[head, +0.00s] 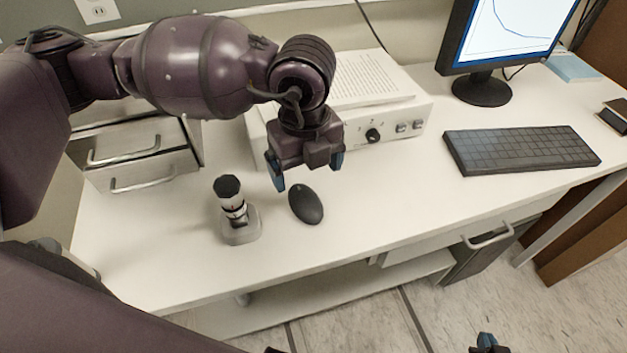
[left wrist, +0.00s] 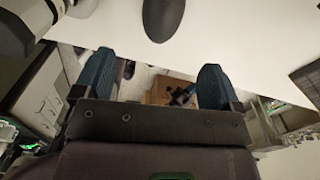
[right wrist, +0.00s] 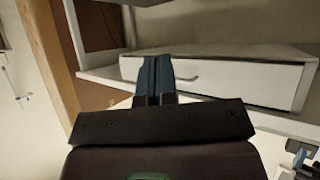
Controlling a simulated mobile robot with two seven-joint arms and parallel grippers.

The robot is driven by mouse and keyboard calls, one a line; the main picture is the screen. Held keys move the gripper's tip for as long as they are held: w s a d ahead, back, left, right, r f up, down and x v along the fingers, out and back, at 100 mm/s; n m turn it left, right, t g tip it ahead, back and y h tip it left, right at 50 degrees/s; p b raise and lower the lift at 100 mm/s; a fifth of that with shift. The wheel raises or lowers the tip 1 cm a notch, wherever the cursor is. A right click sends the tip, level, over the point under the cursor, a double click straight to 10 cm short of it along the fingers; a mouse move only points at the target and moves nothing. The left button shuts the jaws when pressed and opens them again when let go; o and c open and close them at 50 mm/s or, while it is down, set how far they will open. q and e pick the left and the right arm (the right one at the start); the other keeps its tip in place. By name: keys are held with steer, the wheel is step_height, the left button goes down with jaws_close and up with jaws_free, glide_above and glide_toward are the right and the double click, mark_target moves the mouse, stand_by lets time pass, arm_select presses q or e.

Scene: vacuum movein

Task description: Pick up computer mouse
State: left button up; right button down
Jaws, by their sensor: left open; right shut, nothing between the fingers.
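The black computer mouse (head: 306,203) lies on the white desk in the head view, right of a small grey device with a black knob. It also shows, cut off, at the top edge of the left wrist view (left wrist: 163,18). My left gripper (head: 307,174) is above the desk, just behind and above the mouse, open with its blue fingertips apart and nothing between them. My right gripper (head: 487,343) is low at the bottom edge of the head view, in front of the desk and away from the mouse. In the right wrist view its fingers (right wrist: 156,80) are together and empty.
The grey knobbed device (head: 240,222) stands close left of the mouse. A white instrument box (head: 400,128) with papers on top is behind my left gripper. A keyboard (head: 522,149) and monitor (head: 482,88) are at the right. The desk between mouse and keyboard is clear.

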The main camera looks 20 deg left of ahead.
mark_target(309, 204)
arm_select(q)
steer(key=shift+w+f, duration=0.1)
steer(key=shift+f, duration=0.35)
steer(key=f, duration=0.3)
steer(key=shift+s+f, duration=0.2)
steer(key=shift+s, duration=0.05)
steer(key=shift+w+d+f, duration=0.1)
steer(key=shift+f, duration=3.1)
steer(key=c, duration=1)
